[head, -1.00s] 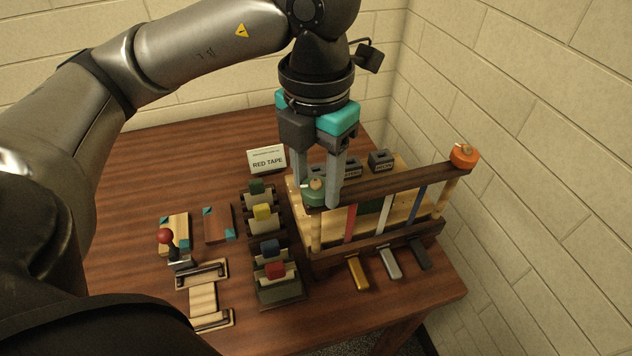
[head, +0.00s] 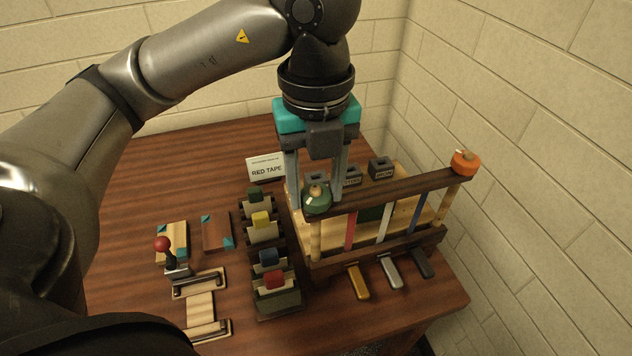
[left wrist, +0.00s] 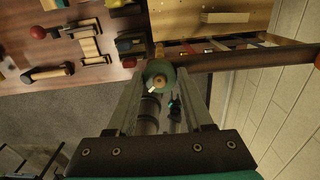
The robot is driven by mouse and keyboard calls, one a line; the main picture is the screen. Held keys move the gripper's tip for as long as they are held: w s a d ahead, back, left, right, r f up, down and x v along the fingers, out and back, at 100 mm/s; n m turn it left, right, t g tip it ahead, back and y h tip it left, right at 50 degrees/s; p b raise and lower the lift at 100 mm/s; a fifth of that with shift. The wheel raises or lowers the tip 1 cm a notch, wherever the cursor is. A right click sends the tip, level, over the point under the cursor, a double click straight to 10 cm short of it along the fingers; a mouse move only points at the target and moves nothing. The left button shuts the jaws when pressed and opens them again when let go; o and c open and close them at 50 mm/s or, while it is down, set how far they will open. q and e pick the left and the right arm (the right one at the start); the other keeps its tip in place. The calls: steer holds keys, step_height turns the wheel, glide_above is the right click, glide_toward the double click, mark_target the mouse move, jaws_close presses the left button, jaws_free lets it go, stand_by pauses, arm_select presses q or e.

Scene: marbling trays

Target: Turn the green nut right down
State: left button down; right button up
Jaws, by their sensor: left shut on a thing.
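The green nut (head: 316,199) is a round knob at the left end of the dark wooden top bar (head: 396,189), around a light wooden post end. My left gripper (head: 318,194) points down over it, with its fingers shut on the nut's sides. The gap between nut and bar is too small to judge. An orange nut (head: 464,163) sits at the bar's right end. My right gripper is not in view.
Red, white and blue strips hang below the bar. Gold (head: 357,281), silver (head: 390,271) and dark tabs lie in front. A rack of coloured blocks (head: 279,298) and a red-knobbed lever (head: 163,244) stand left. A RED TAPE sign (head: 265,169) stands behind. A brick wall is close on the right.

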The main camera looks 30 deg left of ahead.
arm_select(q)
steer(key=n, duration=0.4)
steer(key=shift+w+r+n, duration=0.1)
steer(key=shift+r+n, duration=0.05)
steer(key=shift+n, duration=0.25)
steer(key=n+p, duration=0.1)
steer(key=n, duration=0.3)
steer(key=shift+a+n, duration=0.1)
steer(key=shift+n, duration=0.2)
steer(key=shift+c, duration=1.5)
jaws_free()
step_height(320, 180, up, 15)
steer(key=p, duration=0.5)
